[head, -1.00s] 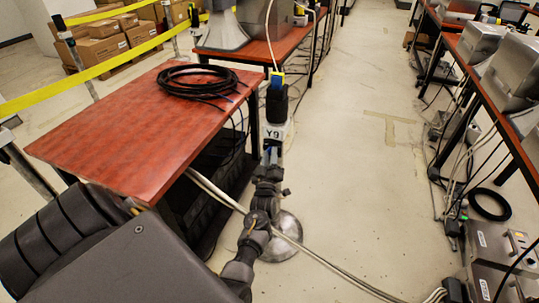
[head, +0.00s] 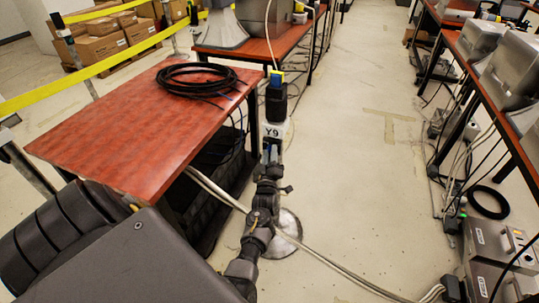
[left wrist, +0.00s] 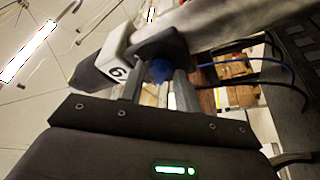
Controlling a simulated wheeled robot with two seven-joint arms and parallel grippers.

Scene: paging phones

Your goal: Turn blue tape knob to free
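The blue knob (left wrist: 160,70) shows in the left wrist view, beside a white post head (left wrist: 116,50) with a dark marking. My left gripper (left wrist: 158,88) has one finger on each side of the knob, with the fingers apart. I cannot tell whether the fingers touch the knob. My right gripper is not in view.
A red table (head: 125,130) with a coiled black cable (head: 197,80) stands left of the post. Yellow tape (head: 100,66) runs behind it. A pale cable (head: 330,268) crosses the floor near the post's round base (head: 287,226). The aisle on the right is mostly clear.

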